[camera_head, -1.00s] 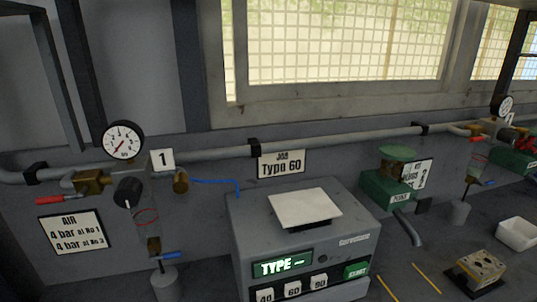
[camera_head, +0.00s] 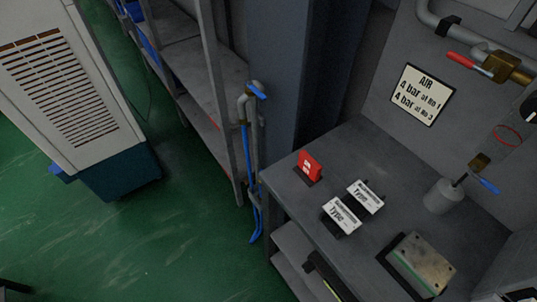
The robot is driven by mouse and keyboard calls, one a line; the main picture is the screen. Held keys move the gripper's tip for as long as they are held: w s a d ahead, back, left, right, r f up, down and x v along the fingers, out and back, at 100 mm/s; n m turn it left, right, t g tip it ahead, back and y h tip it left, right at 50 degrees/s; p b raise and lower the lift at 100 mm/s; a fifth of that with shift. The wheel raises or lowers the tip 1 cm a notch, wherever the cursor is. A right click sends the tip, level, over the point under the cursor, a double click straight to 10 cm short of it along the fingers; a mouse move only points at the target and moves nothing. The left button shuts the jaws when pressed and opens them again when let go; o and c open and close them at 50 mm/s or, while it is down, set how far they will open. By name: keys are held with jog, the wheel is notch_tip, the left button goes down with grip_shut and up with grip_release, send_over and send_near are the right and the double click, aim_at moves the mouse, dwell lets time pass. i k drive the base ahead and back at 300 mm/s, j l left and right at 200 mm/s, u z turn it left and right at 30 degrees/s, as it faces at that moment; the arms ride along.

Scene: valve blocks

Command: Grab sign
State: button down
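A small red sign (camera_head: 309,165) with a white mark stands on the bench near its left end, on a dark base. A white sign plate (camera_head: 421,95) with a black border reads AIR, 4 bar at No 1, 4 bar at No 3, and is on the grey wall panel behind the bench. Two small white label blocks starting with "Type" sit on the bench, one nearer (camera_head: 341,217) and one farther (camera_head: 365,198). My gripper is not in view.
The grey bench (camera_head: 345,153) has a metal block (camera_head: 423,262) on a green base and a grey cylinder (camera_head: 444,196) on it. A metal shelf (camera_head: 195,62) and a blue hose (camera_head: 254,215) stand left of the bench. A white cabinet (camera_head: 70,85) is farther left. Green floor (camera_head: 190,235) is open between.

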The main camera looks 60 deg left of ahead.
aim_at(308, 169)
jog(key=u, duration=1.2)
